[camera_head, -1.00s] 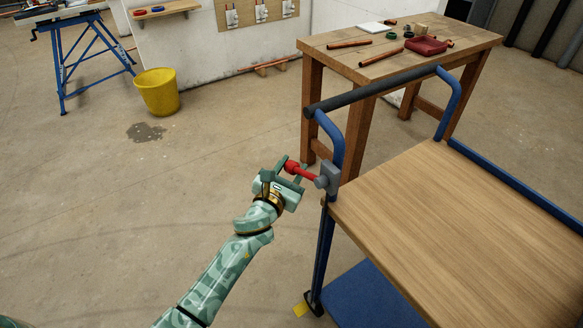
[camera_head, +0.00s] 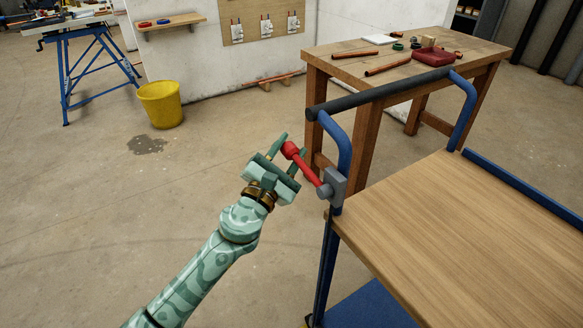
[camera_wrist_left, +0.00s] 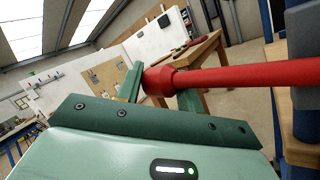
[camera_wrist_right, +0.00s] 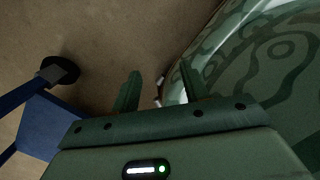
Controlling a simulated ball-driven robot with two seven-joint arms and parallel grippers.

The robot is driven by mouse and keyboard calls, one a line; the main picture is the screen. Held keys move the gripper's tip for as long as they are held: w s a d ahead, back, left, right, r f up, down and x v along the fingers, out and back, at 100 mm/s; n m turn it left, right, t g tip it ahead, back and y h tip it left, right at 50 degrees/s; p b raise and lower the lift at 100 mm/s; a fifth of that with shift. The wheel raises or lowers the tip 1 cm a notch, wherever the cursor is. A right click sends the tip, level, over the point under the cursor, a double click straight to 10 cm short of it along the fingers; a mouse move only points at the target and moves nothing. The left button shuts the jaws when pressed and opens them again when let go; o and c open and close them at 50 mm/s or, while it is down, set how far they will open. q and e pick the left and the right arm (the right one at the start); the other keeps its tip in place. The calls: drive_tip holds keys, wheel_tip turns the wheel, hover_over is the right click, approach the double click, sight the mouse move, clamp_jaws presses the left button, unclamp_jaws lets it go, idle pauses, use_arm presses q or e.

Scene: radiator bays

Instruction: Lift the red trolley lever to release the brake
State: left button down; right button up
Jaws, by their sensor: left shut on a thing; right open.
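The red lever (camera_head: 308,169) is on a grey bracket (camera_head: 334,185) at the near left post of the trolley. It slants up and left from the bracket to a thick red knob. My left gripper (camera_head: 289,150) is shut on the lever's knob; in the left wrist view the red lever (camera_wrist_left: 235,77) runs right from between the fingers (camera_wrist_left: 160,82). The trolley (camera_head: 450,225) has a wooden top, blue posts and a dark push bar. My right gripper (camera_wrist_right: 158,90) is open and empty in the right wrist view; it is not seen in the head view.
A wooden workbench (camera_head: 332,62) with pipes and a red case (camera_head: 437,56) stands behind the trolley. A yellow bucket (camera_head: 160,104) stands beside a dark floor stain (camera_head: 146,145). A blue trestle (camera_head: 70,75) is at far left. Floor left of the trolley is open.

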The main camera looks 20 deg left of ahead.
sight(292, 147)
use_arm(q)
drive_tip(key=r+m, duration=0.1)
drive_tip(key=r+m+h+b, duration=0.1)
drive_tip(key=m, duration=0.1)
drive_tip(key=shift+s+d+r+t+h, duration=0.2)
drive_tip(key=shift+d+r+t+h, duration=0.1)
drive_tip(key=shift+r+t, duration=0.1)
drive_tip(key=shift+r+m+b, duration=0.2)
drive_tip(key=shift+m+b, duration=0.1)
drive_tip(key=shift+m, duration=0.2)
drive_tip(key=shift+s+d+r+m+h, duration=0.15)
drive_tip(key=shift+r+m+h, duration=0.15)
drive_tip(key=shift+m+h, duration=0.15)
drive_tip(key=shift+r, duration=0.1)
drive_tip(key=shift+r+h, duration=0.1)
drive_tip(key=shift+h, duration=0.15)
use_arm(e)
drive_tip(key=shift+s+d+f, duration=0.15)
drive_tip(key=shift+d+f, duration=0.5)
drive_tip(key=shift+f, duration=0.25)
use_arm(q)
drive_tip(key=c, duration=0.9)
unclamp_jaws()
use_arm(e)
drive_tip(key=shift+a, duration=0.45)
